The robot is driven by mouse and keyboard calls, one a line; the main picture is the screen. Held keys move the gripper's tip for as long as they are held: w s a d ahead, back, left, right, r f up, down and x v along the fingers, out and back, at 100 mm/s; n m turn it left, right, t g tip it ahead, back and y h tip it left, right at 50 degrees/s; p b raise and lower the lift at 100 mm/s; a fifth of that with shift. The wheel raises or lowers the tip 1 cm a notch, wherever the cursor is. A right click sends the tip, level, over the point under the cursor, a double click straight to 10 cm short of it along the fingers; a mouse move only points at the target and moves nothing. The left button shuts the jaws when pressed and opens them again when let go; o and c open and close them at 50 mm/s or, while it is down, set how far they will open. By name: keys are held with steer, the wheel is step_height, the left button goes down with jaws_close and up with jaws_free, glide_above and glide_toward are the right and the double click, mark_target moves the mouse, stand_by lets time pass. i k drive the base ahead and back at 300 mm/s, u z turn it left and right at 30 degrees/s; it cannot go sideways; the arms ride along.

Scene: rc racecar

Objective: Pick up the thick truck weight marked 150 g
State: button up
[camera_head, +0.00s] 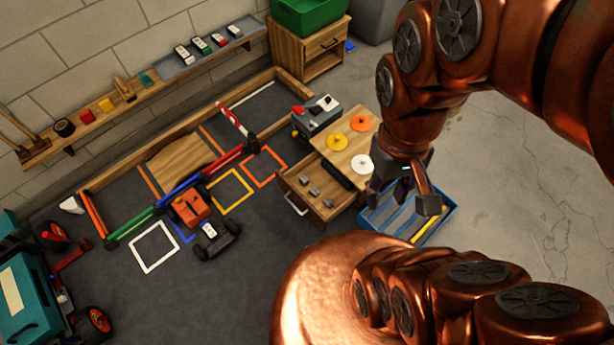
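Three small grey pieces (314,192) lie apart in the open wooden drawer (325,212) of a low cabinet. They could be truck weights, but they are too small to read any 150 g mark or compare thickness. My gripper (402,203) points down to the right of the drawer, above a blue tray (447,212). Its two dark fingers are spread apart with nothing visible between them. My arm hides part of the tray.
A small truck with an orange load (190,208) stands on the dark mat by coloured square outlines. Bare concrete floor lies to the right.

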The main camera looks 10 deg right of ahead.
mark_target(303, 179)
steer(key=k, duration=1.25)
steer(key=u, duration=1.05)
steer(key=i, duration=1.85)
steer(key=z, duration=1.1)
